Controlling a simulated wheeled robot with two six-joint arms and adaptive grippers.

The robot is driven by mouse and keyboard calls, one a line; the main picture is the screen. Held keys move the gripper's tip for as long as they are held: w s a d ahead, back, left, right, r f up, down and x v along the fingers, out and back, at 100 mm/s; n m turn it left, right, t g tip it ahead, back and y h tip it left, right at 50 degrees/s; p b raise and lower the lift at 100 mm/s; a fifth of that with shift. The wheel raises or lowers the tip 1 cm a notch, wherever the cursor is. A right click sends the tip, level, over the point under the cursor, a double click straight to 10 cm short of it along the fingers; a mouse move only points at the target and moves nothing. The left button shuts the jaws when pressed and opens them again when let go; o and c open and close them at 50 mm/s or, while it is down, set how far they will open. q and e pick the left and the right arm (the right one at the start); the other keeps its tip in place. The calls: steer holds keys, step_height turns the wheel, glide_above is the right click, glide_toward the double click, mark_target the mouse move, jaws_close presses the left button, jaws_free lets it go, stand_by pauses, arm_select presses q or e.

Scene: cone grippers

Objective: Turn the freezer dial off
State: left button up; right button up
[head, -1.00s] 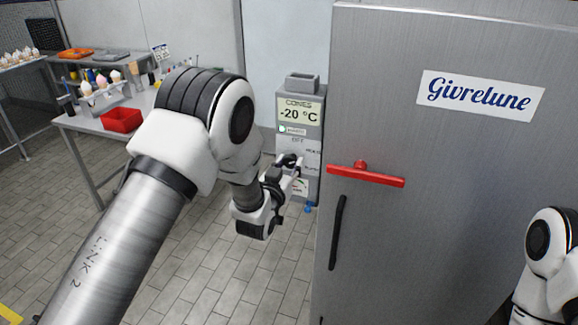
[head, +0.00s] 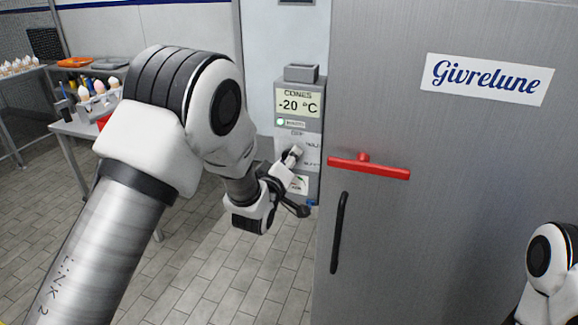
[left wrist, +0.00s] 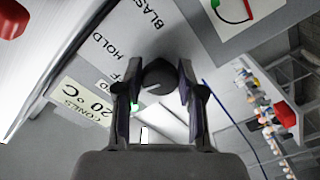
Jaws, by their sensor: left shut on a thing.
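The freezer dial (left wrist: 158,73) is a dark round knob on a grey control box (head: 284,90) beside the freezer. In the left wrist view it sits between my fingers, with the printed words OFF, HOLD and BLAST around it. My left gripper (left wrist: 160,82) is shut on the dial, one finger on each side. I cannot tell which word the dial points at. The display (head: 296,104) reads -20 °C, with a green light (head: 281,122) below it. My right gripper is out of view.
The tall grey freezer (head: 450,200) stands right of the box, with a red T-shaped handle (head: 368,167) sticking out and a dark vertical handle (head: 338,232). A table (head: 72,128) with cones stands at the back left. The tiled floor between is clear.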

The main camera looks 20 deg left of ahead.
arm_select(q)
steer(key=shift+r+n+b, duration=0.2)
steer(key=shift+n+b, duration=0.3)
steer(key=shift+n, duration=0.6)
steer(key=o, duration=1.2)
steer(key=shift+c, duration=0.2)
steer(key=shift+a, duration=0.1)
steer(key=shift+s+f, duration=0.1)
steer(key=s, duration=1.1)
steer(key=shift+s+a, duration=0.2)
steer(key=shift+s, duration=0.2)
